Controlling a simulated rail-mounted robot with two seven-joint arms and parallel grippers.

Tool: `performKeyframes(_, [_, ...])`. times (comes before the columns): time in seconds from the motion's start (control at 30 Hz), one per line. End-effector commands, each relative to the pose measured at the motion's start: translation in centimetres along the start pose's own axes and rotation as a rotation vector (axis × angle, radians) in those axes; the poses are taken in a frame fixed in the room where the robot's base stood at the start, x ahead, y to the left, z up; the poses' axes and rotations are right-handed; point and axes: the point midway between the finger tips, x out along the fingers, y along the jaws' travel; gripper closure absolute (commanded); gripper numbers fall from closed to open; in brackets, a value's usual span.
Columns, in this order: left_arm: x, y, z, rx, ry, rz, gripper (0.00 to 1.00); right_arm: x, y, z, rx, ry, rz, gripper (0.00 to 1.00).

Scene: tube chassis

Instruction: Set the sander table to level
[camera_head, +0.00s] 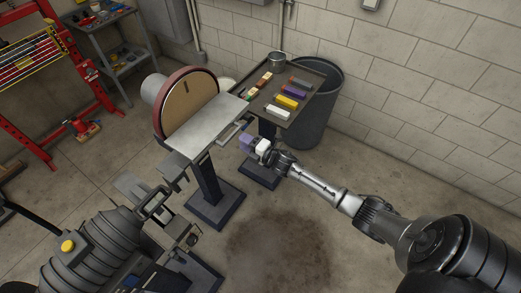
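The disc sander has a large upright round disc (190,104) with a tan face and a dark red rim. Its flat grey sander table (209,127) juts out in front of the disc, above a dark pedestal (208,180). I cannot tell the table's exact tilt from this angle. My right gripper (248,142), with a white and lavender end, is just right of the sander table, by its right edge and underside. The fingers are too small to tell whether they are open or touching anything. My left gripper is not visible.
A tray stand (268,116) with several coloured blocks stands behind my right gripper, beside a dark bin (322,100). A ribbed dark machine (92,252) fills the lower left. A red frame (27,125) and grey shelf (121,62) stand left. Floor in front is open.

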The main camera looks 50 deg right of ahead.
Motion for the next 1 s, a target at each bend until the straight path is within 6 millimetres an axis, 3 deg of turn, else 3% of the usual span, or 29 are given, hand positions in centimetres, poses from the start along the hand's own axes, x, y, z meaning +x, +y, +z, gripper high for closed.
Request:
performKeyframes(0.2, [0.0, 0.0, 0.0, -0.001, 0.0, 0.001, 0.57, -4.0, -0.1, 0.0, 0.001, 0.0, -0.001, 0.61])
performKeyframes(0.4, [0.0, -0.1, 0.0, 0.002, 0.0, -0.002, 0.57, -6.3, -0.1, 0.0, 0.001, 0.0, 0.0, 0.61])
performKeyframes(0.6, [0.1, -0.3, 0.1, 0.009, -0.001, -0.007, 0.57, -7.3, 0.1, 0.0, 0.001, 0.0, 0.001, 0.61])
performKeyframes(1.0, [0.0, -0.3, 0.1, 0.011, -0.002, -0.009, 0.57, -7.5, 0.1, 0.0, 0.0, 0.0, 0.002, 0.61])
